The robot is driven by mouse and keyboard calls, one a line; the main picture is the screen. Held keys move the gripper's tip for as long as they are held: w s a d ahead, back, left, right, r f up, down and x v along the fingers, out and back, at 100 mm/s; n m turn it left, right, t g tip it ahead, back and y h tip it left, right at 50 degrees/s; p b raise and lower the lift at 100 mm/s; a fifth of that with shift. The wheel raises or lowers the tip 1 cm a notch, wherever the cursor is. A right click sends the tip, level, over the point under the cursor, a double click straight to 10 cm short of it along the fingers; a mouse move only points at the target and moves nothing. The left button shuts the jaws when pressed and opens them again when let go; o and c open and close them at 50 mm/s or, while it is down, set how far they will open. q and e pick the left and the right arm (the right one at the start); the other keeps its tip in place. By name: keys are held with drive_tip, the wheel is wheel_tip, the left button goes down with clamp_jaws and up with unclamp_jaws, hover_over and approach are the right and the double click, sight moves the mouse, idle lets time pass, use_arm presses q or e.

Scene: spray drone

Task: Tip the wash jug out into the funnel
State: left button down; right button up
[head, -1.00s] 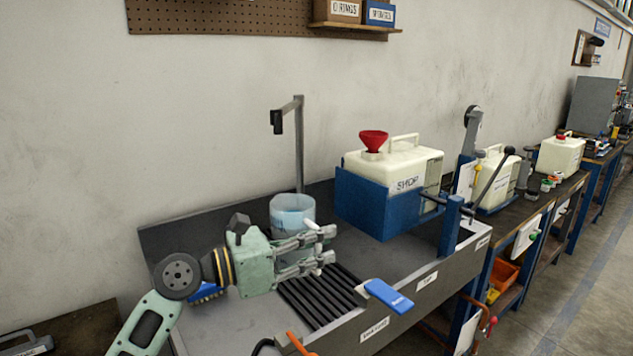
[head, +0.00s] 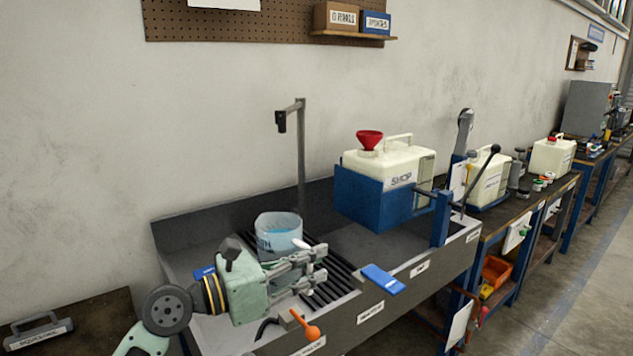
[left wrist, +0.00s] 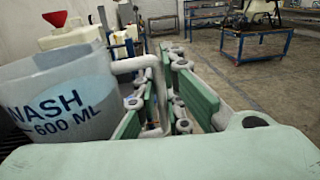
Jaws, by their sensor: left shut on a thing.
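The wash jug (head: 278,236) is a translucent pale-blue cup with bluish liquid, in front of the grey post at the sink. It looks about upright; I cannot tell whether its base touches the sink. My left gripper (head: 314,268) is shut on the jug's handle. In the left wrist view the jug (left wrist: 55,105), marked "WASH 600 ML", stands left of the fingers, its handle (left wrist: 138,64) running between them. The red funnel (head: 369,139) sits on the cream "SHOP" tank (head: 392,164), right of and beyond the jug. My right gripper is not in view.
A blue cradle (head: 362,200) holds the tank. The grey post (head: 301,160) with an arm stands behind the jug. A black slatted grate (head: 342,285), a blue block (head: 383,279) and an orange-ended tool (head: 308,327) lie along the front. A lever (head: 480,175) stands right.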

use_arm(q)
drive_tip(key=s+a+f+n+t+y, duration=0.4)
drive_tip(key=s+a+f+n+y, duration=0.2)
drive_tip(key=s, duration=0.5)
drive_tip(key=s+a+f+n+t+y, duration=0.5)
drive_tip(key=s+a+f+y, duration=0.4)
drive_tip(key=s+a, duration=0.3)
drive_tip(key=shift+f+n+y, duration=0.3)
drive_tip(key=shift+f+n, duration=0.2)
drive_tip(key=shift+f, duration=0.4)
drive_tip(key=shift+d+r, duration=0.1)
drive_tip(key=shift+r, duration=0.05)
